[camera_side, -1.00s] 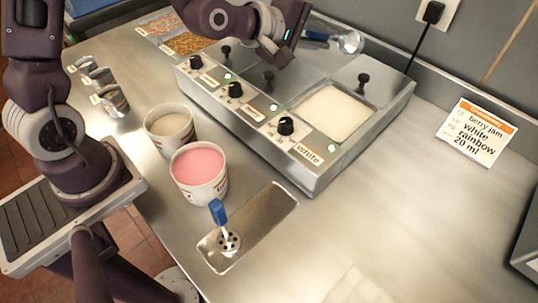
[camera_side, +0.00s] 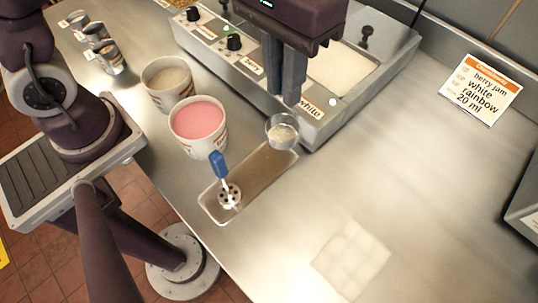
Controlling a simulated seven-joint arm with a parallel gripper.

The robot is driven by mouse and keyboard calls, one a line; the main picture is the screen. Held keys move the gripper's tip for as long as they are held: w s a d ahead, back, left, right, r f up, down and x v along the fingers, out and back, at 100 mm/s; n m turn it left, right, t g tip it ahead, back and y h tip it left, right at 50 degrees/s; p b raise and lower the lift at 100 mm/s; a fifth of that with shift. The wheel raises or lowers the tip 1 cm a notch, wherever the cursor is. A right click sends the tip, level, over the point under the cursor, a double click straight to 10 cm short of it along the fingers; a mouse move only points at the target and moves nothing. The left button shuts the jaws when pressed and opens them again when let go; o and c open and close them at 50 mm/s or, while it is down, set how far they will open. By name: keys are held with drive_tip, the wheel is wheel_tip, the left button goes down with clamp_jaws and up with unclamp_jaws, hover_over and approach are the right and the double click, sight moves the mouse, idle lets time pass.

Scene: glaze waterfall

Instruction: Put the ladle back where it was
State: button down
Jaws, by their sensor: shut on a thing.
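My gripper (camera_side: 283,98) points down in front of the warmer's front right corner. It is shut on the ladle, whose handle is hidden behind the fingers. The ladle's round steel bowl (camera_side: 281,132) shows just below the fingertips, over the far right end of the shallow metal tray (camera_side: 262,172). The bowl looks pale inside; I cannot tell whether it holds anything or touches the tray. A perforated spoon with a blue handle (camera_side: 218,165) stands tilted in the tray's near left end.
The warmer (camera_side: 318,128) with knobs and an open white well (camera_side: 342,68) stands behind. A pink-filled tub (camera_side: 198,125) and a beige-filled tub (camera_side: 168,80) stand left of the tray. Small metal cups (camera_side: 108,57) line the left.

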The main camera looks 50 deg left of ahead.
sight(269, 123)
drive_tip(key=shift+s+a+f+y, duration=0.3)
drive_tip(key=shift+s+a+f, duration=0.3)
drive_tip(key=shift+a, duration=0.2)
wheel_tip(269, 123, down, 8)
drive_tip(key=shift+f, duration=0.25)
drive_tip(key=c, duration=1.4)
unclamp_jaws()
drive_tip(key=shift+o, duration=0.2)
wheel_tip(269, 123, up, 12)
drive_tip(key=s+a+t, duration=0.2)
drive_tip(key=s+a, duration=0.1)
drive_tip(key=a, duration=0.6)
drive_tip(key=s+a+r+t, duration=0.1)
drive_tip(key=s+a+t, duration=0.2)
drive_tip(key=a, duration=0.7)
drive_tip(key=shift+s+r+t, duration=0.25)
drive_tip(key=shift+s+t, duration=0.05)
drive_tip(key=shift+s, duration=0.35)
